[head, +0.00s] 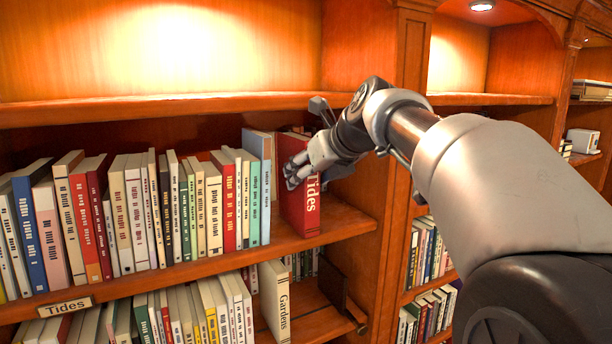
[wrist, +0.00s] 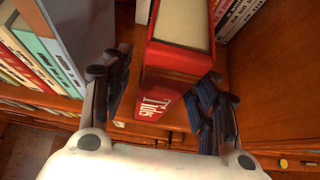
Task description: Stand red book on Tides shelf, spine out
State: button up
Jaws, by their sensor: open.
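The red book (head: 312,212), titled Tides, stands upright on the shelf (head: 340,222) with its spine facing out. It is at the right end of the row, beside a blue-grey book (head: 257,190). In the wrist view the red book (wrist: 172,95) shows its spine and pale page block between the spread fingers. My gripper (head: 293,172) is open around the book, one finger on each side. The left finger is apart from it; whether the right finger touches it I cannot tell. The Tides label (head: 65,306) is on this shelf's front edge.
A long row of books (head: 130,215) fills the shelf to the left. The shelf above (head: 180,105) is close over my gripper. A Gardens book (head: 276,300) stands below.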

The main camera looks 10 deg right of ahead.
jog(key=v, duration=1)
jog(key=s+f+n+g+h+b, duration=0.1)
jog(key=s+f+n+b, duration=0.9)
jog(key=f, duration=1.1)
jog(key=s+f+n+g+h+b, duration=0.1)
jog(key=s+f+n+g+b, duration=0.2)
jog(key=s+f+n+b, duration=0.8)
jog(key=s+d+f+n+g+h+b, duration=0.1)
jog(key=s+f+n+b, duration=1)
jog(key=f, duration=2)
jog(key=shift+f+g+h, duration=0.25)
jog(key=shift+g+h, duration=0.05)
jog(key=shift+g, duration=0.2)
